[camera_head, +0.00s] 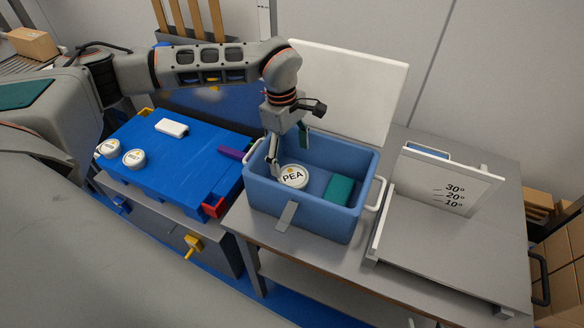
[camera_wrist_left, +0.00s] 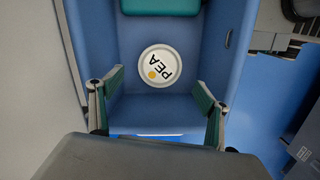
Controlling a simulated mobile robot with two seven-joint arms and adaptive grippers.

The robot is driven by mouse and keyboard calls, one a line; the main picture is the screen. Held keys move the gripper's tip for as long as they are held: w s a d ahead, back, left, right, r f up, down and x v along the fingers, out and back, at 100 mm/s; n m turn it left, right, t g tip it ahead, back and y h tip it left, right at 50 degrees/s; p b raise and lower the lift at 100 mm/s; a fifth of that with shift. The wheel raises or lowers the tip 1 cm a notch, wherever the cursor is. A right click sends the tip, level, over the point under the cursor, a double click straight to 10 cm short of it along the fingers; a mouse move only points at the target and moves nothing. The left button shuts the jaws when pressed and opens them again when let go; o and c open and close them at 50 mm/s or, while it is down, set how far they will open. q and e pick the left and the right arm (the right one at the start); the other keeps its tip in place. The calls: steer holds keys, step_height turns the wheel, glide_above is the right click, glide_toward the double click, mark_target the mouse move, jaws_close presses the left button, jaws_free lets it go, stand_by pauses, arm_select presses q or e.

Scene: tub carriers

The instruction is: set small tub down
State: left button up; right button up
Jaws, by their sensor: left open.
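The small tub, round and white with "PEA" and an orange dot on its lid (camera_head: 293,177), sits inside the blue bin (camera_head: 300,208), toward its left side. In the left wrist view the tub (camera_wrist_left: 160,66) lies flat between and beyond the fingertips, with clear space around it. My left gripper (camera_head: 288,146) reaches down into the bin above the tub. Its green-padded fingers (camera_wrist_left: 160,105) are wide apart and empty. My right gripper is not in view.
A teal block (camera_head: 339,189) lies in the bin, right of the tub. The bin has white handles, and a white lid panel (camera_head: 350,85) stands behind it. Two more white tubs (camera_head: 134,158) and a white box (camera_head: 172,128) sit on the blue surface (camera_head: 190,165) at left. An angle-marked stand (camera_head: 450,180) is at right.

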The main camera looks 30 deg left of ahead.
mark_target(288, 174)
arm_select(q)
steer(key=shift+a+r, duration=0.15)
steer(key=shift+r, duration=0.95)
steer(key=shift+a+r, duration=0.15)
steer(key=shift+r, duration=0.95)
steer(key=shift+f, duration=0.1)
